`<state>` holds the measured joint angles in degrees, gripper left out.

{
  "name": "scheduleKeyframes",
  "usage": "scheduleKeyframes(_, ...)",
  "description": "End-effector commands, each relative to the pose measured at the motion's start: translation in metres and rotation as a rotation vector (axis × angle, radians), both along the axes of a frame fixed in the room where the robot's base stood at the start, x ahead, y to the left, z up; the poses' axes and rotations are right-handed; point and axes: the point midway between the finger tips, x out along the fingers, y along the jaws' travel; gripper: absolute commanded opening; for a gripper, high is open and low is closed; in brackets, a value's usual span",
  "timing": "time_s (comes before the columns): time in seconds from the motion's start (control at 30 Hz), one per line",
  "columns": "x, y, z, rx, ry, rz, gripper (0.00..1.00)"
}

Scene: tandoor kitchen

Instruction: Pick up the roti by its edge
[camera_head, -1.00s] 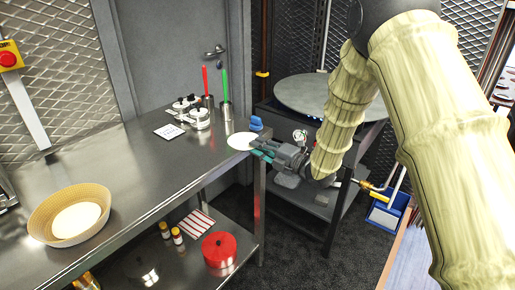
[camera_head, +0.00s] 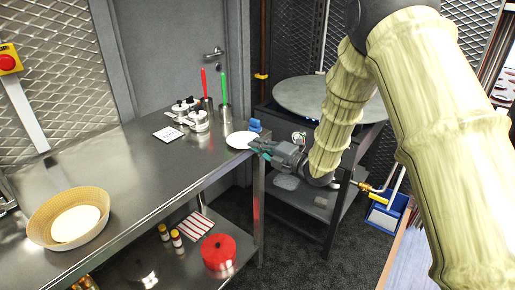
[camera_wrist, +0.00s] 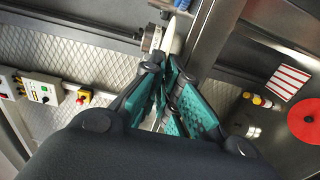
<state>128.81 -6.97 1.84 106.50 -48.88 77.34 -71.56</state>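The roti (camera_head: 240,140) is a pale, flat disc at the far right corner of the steel table, with its right edge at my gripper. My gripper (camera_head: 258,146) reaches in from the right, with its fingers at that edge. In the wrist view the roti shows nearly edge-on as a thin pale strip (camera_wrist: 172,36). The teal finger pads (camera_wrist: 168,72) come close together at its near end, and the gripper looks shut on the edge. The exact contact is partly hidden by the fingers.
The steel table (camera_head: 150,190) holds a woven basket (camera_head: 42,228) with a pale disc inside, metal pots (camera_head: 197,122), red- and green-handled tools, and a small blue object (camera_head: 254,125) behind the roti. A round grey top (camera_head: 303,96) stands to the right. The table's middle is clear.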

Motion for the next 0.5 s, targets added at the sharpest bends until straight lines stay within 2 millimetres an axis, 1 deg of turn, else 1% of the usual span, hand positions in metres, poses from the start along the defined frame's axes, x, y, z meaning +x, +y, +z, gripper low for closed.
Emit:
scheduleKeyframes(0.03,0.0,0.0001,0.0084,-0.001,-0.001,0.0,0.0)
scheduleKeyframes(0.1,-0.0001,0.0001,0.0116,-0.001,-0.001,0.0,0.0)
scheduleKeyframes(0.37,-0.0007,-0.0008,0.011,-0.001,-0.001,0.0,0.0)
scheduleKeyframes(0.5,-0.0065,-0.0093,0.0156,-0.001,-0.001,-0.001,0.0)
